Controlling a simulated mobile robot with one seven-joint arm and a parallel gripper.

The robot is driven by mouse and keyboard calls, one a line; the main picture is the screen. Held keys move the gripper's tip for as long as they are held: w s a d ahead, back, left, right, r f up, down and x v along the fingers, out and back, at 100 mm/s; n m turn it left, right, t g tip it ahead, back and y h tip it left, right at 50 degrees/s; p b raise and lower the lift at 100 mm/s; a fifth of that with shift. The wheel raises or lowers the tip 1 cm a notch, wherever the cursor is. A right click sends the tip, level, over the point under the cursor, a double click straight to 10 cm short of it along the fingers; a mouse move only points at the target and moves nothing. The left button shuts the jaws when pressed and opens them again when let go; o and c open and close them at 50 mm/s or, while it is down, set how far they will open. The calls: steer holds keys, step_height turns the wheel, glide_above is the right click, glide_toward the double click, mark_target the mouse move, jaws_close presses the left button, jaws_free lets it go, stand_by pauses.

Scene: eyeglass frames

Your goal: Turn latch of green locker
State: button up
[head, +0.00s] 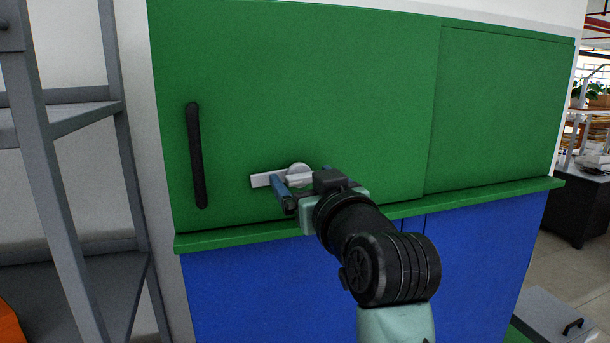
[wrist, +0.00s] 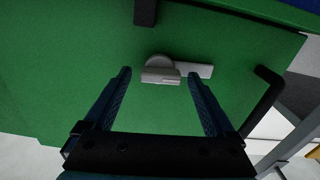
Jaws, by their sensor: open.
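The green locker (head: 320,80) has a closed-looking front with a light grey latch (head: 262,181) low on its door. In the wrist view the latch (wrist: 195,71) has a rounded knob and a bar lying about level. My gripper (head: 296,178) is at the latch in the head view and hides part of it. In the wrist view my gripper (wrist: 160,80) is open, with one blue finger on each side of the knob. The bar reaches past the right finger. I cannot tell whether either finger touches the latch.
A black vertical handle (head: 196,155) is on the green door left of the latch. A green ledge (head: 480,202) runs below, above blue cabinet doors (head: 270,290). A grey metal rack (head: 120,150) stands at the left. A grey box (head: 550,318) is on the floor at right.

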steer(key=shift+c, duration=0.3)
jaws_close()
steer(key=shift+f+b, duration=0.1)
steer(key=shift+b, duration=0.2)
steer(key=n+b, duration=0.2)
steer(key=n, duration=0.1)
steer(key=shift+f+b, duration=0.15)
steer(key=shift+b, duration=0.15)
steer(key=n+b, duration=0.4)
steer(key=n, duration=0.1)
steer(key=shift+s, duration=0.1)
steer(key=n+b, duration=0.2)
steer(key=n, duration=0.2)
steer(key=shift+a+f+n, duration=0.1)
steer(key=shift+n, duration=0.3)
steer(key=n+b, duration=0.2)
steer(key=n, duration=0.2)
steer(key=shift+n, duration=0.3)
